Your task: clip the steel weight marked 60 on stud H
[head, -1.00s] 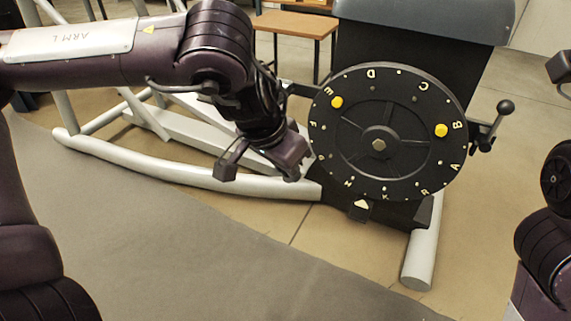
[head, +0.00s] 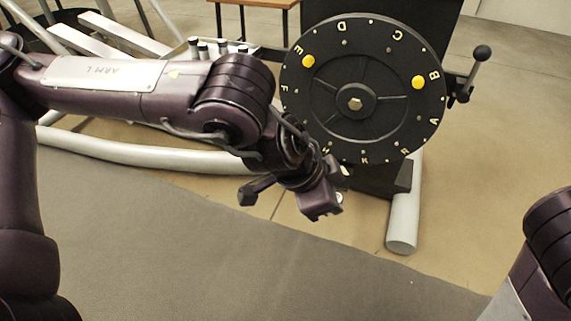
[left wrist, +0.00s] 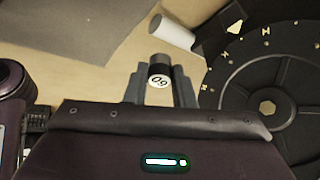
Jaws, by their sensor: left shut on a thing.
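The steel weight marked 60 (left wrist: 158,75) is a small cylinder with a dark band and a white label reading upside down in the left wrist view. My left gripper (head: 322,212) is shut on it, with a finger on each side. In the head view the gripper hangs just below the lower left rim of the black wheel (head: 322,103), and the weight is mostly hidden. The letter H (head: 326,150) is on the wheel's lower left rim, above the gripper. The wheel also shows at right in the left wrist view (left wrist: 225,95), apart from the weight.
Yellow discs sit on the wheel near E (head: 308,62) and B (head: 418,82). A crank handle (head: 470,75) sticks out at right. A pale pointer is below the wheel. Several dark-topped posts (head: 205,50) stand behind my left arm. Grey mat (head: 190,240) covers the front floor.

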